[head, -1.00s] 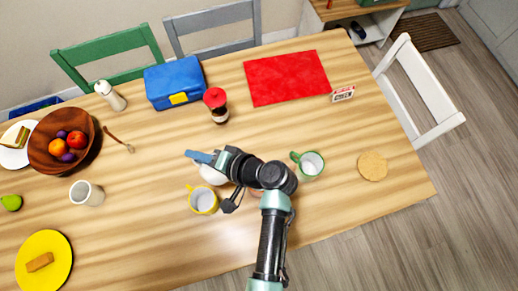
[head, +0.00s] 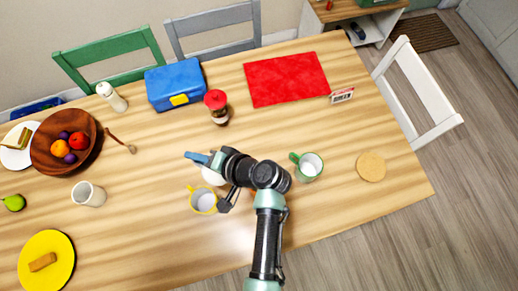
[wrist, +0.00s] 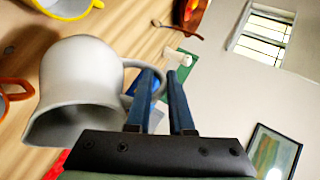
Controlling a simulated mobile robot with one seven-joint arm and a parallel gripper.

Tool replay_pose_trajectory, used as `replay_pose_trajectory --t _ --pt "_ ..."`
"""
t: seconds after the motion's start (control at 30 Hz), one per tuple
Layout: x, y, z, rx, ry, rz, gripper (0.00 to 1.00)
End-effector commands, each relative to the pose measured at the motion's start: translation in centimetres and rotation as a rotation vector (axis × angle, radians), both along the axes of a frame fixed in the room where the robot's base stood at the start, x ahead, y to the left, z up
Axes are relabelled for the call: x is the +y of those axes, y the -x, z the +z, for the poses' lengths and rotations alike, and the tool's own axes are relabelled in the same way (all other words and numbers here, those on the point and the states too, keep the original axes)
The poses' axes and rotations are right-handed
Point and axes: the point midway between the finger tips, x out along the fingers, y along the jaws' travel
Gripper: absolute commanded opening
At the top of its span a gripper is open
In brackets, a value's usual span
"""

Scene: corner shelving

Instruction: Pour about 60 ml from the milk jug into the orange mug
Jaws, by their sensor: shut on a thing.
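The white milk jug (wrist: 80,80) is held by its handle in the wrist view. My gripper (wrist: 163,75) is shut on that handle with its blue fingers. The jug looks tipped well over, its mouth toward the lower left of that picture; no milk stream is visible. In the head view the jug (head: 212,176) shows only partly beneath my gripper (head: 199,157). The orange mug (wrist: 14,90) shows only as a piece of rim and side at the left edge of the wrist view, near the jug's mouth. My arm seems to hide it in the head view.
A yellow mug (head: 203,201) stands close to the jug, just in front. A green mug (head: 307,166) stands right of my arm. A red-lidded jar (head: 216,106) and blue lunch box (head: 175,84) stand behind. The table's front right is clear around a cork coaster (head: 371,166).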

Motion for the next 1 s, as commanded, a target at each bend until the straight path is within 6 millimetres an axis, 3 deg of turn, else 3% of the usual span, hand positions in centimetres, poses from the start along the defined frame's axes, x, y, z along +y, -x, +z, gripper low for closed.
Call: replay_pose_trajectory --t 0.2,0.5,1.0 --pt "2.2 -0.2 -0.3 0.015 0.143 0.010 0.00" --pt "4.0 -0.6 0.2 0.031 0.305 0.011 0.00" --pt "6.5 -1.0 -3.4 0.064 0.591 0.013 0.00"
